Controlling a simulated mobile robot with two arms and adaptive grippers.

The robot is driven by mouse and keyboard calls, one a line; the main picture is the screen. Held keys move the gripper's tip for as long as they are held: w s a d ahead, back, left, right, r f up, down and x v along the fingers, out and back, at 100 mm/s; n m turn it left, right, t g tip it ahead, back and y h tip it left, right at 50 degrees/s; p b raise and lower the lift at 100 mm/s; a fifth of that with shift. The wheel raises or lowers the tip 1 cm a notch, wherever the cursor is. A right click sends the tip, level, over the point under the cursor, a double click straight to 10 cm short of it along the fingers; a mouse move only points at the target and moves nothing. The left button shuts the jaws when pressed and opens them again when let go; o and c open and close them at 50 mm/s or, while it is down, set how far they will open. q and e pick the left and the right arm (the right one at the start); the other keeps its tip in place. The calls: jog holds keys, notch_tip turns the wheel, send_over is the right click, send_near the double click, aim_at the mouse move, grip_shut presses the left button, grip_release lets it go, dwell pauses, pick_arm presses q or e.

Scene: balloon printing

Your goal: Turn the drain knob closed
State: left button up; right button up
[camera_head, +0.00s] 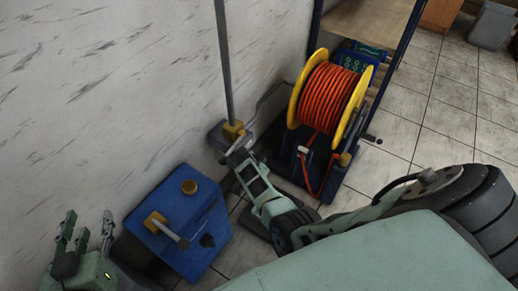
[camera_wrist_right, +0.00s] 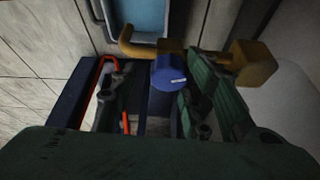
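A blue round knob (camera_wrist_right: 168,75) with a small white mark sits on a brass fitting (camera_wrist_right: 135,45), in the middle of the right wrist view. I take it for the drain knob. My right gripper (camera_wrist_right: 160,88) is open, with one finger left of the knob and the other to its right. I cannot tell whether the right finger touches it. In the head view my right gripper (camera_head: 240,152) is beside a brass valve (camera_head: 233,130) at the foot of a grey pole; the knob is hidden there. My left gripper (camera_head: 85,235) is open and empty at lower left.
A blue box (camera_head: 210,215) with a brass cap (camera_head: 189,187) and a lever stands near my left gripper. A yellow reel with orange hose (camera_head: 328,95) stands right of my right gripper. The white wall (camera_head: 110,80) is close behind.

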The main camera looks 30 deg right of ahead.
jog(key=shift+w+a, duration=0.1)
dwell(0.6)
jog(key=shift+r, duration=0.6)
notch_tip(320, 180, up, 9)
jog(key=shift+f, duration=0.15)
jog(key=shift+c, duration=0.2)
